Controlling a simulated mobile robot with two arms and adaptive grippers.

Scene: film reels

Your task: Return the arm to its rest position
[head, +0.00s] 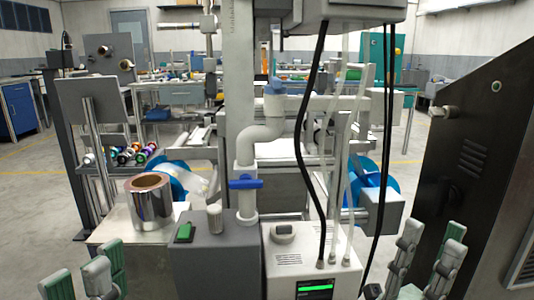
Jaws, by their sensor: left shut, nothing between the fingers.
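My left gripper (84,277) is low at the bottom left corner, with grey fingers and green pads. It is shut and holds nothing; its lower part is cut off by the frame. My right gripper (430,252) is at the bottom right, its two green-padded fingers apart with nothing between them. A shiny silver film roll (152,207) with a brown core stands upright on a light machine ledge (118,240), beyond my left gripper and clear of it.
A machine with grey pipes (268,140), a dark grey box (213,270) and a white unit with a green display (290,259) fills the middle. Black cables (310,130) hang in front. A dark cabinet (475,150) stands close at right. Blue reels (373,182) sit behind.

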